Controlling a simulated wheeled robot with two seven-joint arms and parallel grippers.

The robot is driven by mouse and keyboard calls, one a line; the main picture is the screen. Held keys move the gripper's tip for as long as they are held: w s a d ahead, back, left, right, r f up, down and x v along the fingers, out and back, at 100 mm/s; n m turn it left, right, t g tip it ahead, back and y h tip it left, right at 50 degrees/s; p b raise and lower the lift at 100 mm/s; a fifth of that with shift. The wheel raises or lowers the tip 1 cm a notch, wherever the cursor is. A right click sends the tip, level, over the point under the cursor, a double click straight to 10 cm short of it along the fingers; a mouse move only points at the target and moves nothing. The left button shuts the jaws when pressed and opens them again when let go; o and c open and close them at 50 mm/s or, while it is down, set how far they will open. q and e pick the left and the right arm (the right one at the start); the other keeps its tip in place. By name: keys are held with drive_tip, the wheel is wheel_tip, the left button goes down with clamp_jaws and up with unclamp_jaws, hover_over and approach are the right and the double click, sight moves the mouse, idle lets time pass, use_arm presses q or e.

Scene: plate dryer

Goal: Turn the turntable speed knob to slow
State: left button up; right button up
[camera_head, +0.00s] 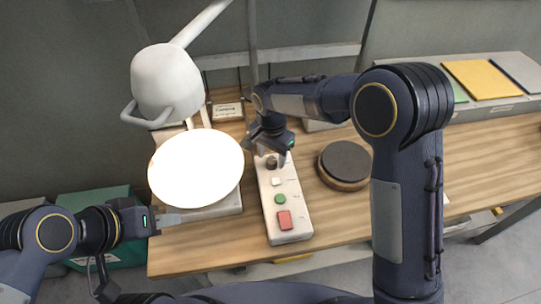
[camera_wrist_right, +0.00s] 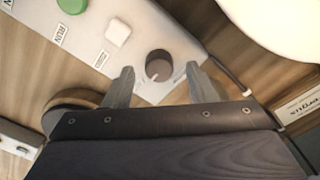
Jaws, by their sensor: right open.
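A white control panel (camera_head: 298,226) lies on the wooden table. At its far end is a dark round speed knob (camera_head: 271,162), which also shows in the right wrist view (camera_wrist_right: 158,65) with a small pale mark at its lower edge. My right gripper (camera_wrist_right: 162,84) is open, with one finger on either side of the knob's near edge; I cannot tell whether they touch it. My left gripper (camera_head: 172,218) is at the table's left edge, away from the panel; its opening is unclear. A dark round turntable (camera_head: 345,160) on a wooden base stands right of the panel.
The panel also bears a white button (camera_head: 276,181), a green button (camera_head: 280,198) and a red button (camera_head: 285,220). A white lamp (camera_head: 166,82) and a bright white disc (camera_head: 196,167) stand to the left. Bare table lies at the right.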

drive_tip(key=shift+f, duration=0.75)
drive_tip(key=c, duration=1)
drive_tip(key=shift+o, duration=0.2)
